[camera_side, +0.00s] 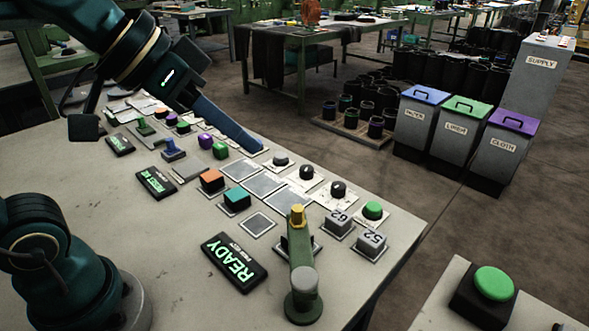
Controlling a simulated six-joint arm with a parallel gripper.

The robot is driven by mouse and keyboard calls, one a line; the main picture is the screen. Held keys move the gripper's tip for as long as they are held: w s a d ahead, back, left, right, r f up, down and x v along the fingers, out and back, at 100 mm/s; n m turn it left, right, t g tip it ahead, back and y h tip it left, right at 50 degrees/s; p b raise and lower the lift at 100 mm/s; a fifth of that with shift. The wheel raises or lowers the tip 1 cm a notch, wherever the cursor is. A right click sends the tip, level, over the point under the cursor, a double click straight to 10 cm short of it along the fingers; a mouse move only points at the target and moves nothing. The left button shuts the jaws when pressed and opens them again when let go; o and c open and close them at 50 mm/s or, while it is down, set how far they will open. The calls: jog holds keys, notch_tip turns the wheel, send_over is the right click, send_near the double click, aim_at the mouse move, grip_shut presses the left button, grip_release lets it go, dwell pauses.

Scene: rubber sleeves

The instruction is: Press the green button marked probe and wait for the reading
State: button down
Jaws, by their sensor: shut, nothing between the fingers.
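A round green button (373,210) sits on a light plate near the table's right edge. A larger green button (494,283) stands on a dark box on a separate surface at the bottom right. I cannot read the word probe on either one. A black display (234,261) lies on the table and reads READY in green, with small print I cannot make out. My gripper (258,149) reaches in from the upper left, its long blue-grey fingers shut and empty. Its tips are low over the far edge of the table, well apart from both green buttons.
A green lever stand (303,282) with a yellow tip rises at the table's front right, beside grey blocks marked 62 (338,220) and 52 (371,243). Orange (211,180) and teal (236,199) blocks, dark knobs and flat plates fill the middle. Lidded bins (465,132) stand on the floor beyond.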

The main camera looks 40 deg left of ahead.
jog(key=w+d+r+h, duration=0.2)
jog(key=w+d+r, duration=0.1)
jog(key=w, duration=0.6)
jog(key=n+g+h, duration=0.1)
jog(key=h, duration=0.1)
send_over(368, 207)
notch_tip(368, 207, down, 14)
jog(key=shift+f, duration=4.3)
jog(key=shift+f, duration=0.1)
